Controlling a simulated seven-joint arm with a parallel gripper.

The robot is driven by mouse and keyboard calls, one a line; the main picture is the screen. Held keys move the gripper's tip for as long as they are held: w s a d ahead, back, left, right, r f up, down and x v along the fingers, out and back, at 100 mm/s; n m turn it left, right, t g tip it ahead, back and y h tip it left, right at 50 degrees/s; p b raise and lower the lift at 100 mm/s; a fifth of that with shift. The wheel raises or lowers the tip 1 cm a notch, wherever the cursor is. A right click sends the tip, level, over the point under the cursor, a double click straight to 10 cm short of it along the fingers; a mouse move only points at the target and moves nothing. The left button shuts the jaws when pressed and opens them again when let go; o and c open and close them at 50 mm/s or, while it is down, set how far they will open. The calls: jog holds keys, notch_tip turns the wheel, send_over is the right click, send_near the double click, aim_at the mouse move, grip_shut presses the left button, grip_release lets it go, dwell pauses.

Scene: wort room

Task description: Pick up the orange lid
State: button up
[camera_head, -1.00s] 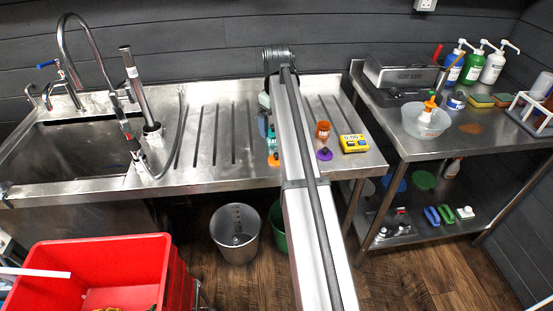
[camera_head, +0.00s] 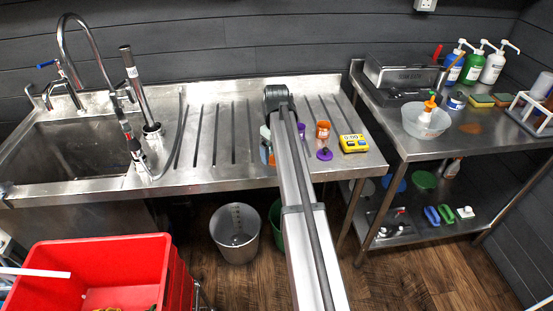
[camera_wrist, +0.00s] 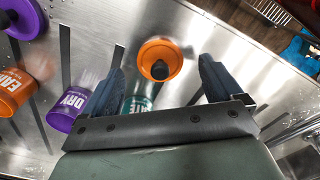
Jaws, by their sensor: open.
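The orange lid (camera_wrist: 150,54) is a round disc with a darker centre, lying on the steel drainboard. In the wrist view it sits between and below my two blue fingertips, which are apart on either side of it. My gripper (camera_wrist: 162,60) is open and holds nothing. In the head view only a sliver of the orange lid (camera_head: 271,159) shows at the left edge of my arm, near the counter's front. My arm hides the gripper's fingers there.
A teal jar (camera_wrist: 136,104) is partly hidden behind my gripper. A purple jar (camera_wrist: 68,109), an orange jar (camera_wrist: 12,92) and a purple lid (camera_wrist: 22,18) lie to the left. A yellow timer (camera_head: 353,143) sits at the right of the drainboard (camera_head: 215,130).

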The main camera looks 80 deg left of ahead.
jog(key=shift+f, duration=0.9)
jog(key=shift+c, duration=0.3)
jog(key=c, duration=1)
jog(key=shift+r, duration=0.15)
jog(key=shift+c, duration=0.2)
